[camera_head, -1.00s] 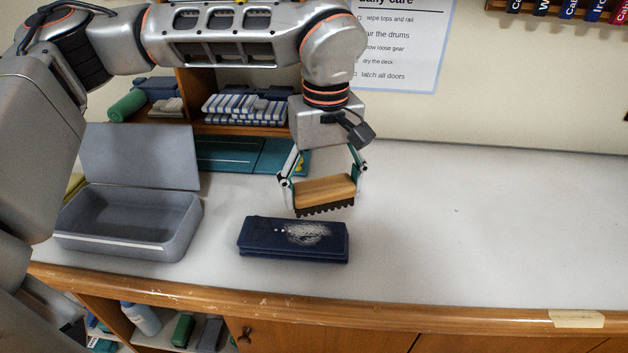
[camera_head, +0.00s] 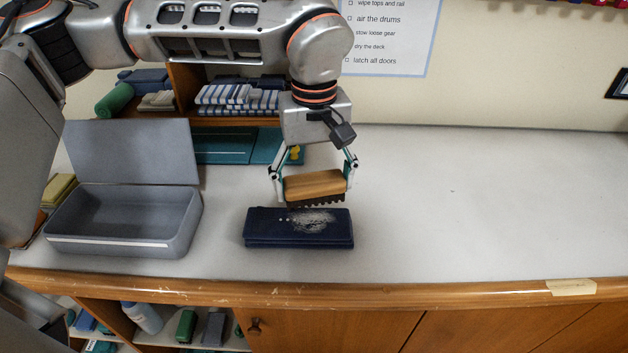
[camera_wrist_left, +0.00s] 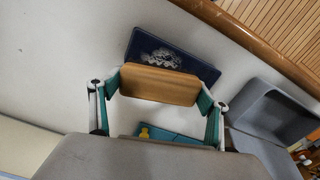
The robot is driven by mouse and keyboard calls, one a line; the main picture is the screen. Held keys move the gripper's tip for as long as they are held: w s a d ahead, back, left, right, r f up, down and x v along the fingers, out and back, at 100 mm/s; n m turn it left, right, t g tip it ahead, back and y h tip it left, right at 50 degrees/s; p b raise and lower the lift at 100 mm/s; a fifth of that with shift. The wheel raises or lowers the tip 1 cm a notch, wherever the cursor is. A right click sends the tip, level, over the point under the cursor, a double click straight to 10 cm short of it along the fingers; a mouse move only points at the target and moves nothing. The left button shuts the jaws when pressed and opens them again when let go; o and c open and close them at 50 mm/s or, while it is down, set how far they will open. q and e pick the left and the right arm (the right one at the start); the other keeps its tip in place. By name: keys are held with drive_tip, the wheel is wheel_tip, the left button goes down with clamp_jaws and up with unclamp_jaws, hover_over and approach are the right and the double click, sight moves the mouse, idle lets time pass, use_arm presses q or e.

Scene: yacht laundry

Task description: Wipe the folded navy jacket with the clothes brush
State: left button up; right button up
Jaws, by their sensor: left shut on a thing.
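The folded navy jacket (camera_head: 265,232) lies flat on the pale counter, with a whitish dusty patch on its top right. It also shows in the left wrist view (camera_wrist_left: 195,66). My left gripper (camera_head: 314,182) is shut on the wooden clothes brush (camera_head: 312,187), one finger at each end. The brush's dark bristles face down, over the jacket's back edge; I cannot tell if they touch. In the left wrist view the brush (camera_wrist_left: 160,85) hides part of the jacket. My right gripper is not in view.
An open grey box (camera_head: 115,240) with raised lid stands left of the jacket. A teal mat (camera_head: 225,147) with a small yellow thing on it lies behind. Shelves with folded cloths (camera_head: 240,97) stand at the back. The counter to the right is clear.

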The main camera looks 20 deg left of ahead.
sight(315, 219)
use_arm(q)
drive_tip(key=shift+f+b, duration=0.55)
drive_tip(key=shift+f, duration=0.35)
wheel_tip(315, 219, down, 2)
drive_tip(key=shift+f+b, duration=0.1)
drive_tip(key=shift+b, duration=0.45)
drive_tip(key=shift+f, duration=0.25)
drive_tip(key=shift+f, duration=0.3)
drive_tip(key=shift+f+b, duration=0.45)
